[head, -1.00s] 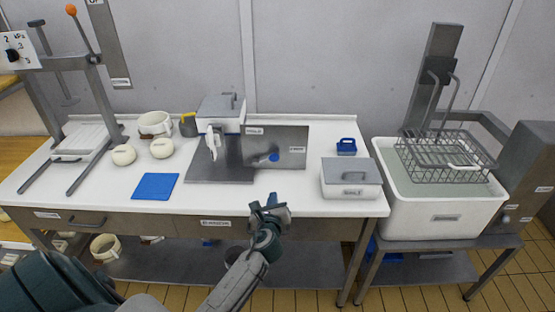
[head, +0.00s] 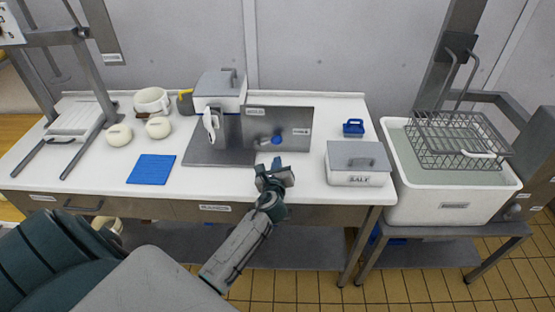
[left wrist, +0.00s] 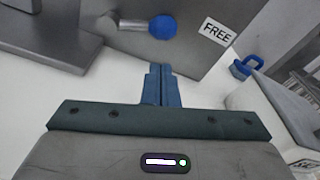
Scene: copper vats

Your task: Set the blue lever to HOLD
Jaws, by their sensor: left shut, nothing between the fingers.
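The blue lever (head: 277,139) is a round blue knob on a short metal rod, on the front of an upright grey panel (head: 289,118). In the left wrist view, the blue knob (left wrist: 163,27) points right, toward a label reading FREE (left wrist: 218,30). Two other small labels on the panel in the head view are too small to read. My left gripper (head: 274,166) is shut and empty, in front of and below the knob. Its fingertips (left wrist: 161,70) are apart from the knob in the left wrist view. My right gripper is not in view.
A lidded SALT box (head: 357,180) stands right of the panel, with a small blue-handled item (head: 353,127) behind it. A blue mat (head: 151,169) and white cheeses (head: 158,128) lie left. A wire basket (head: 460,138) sits over a white vat (head: 440,212) at right.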

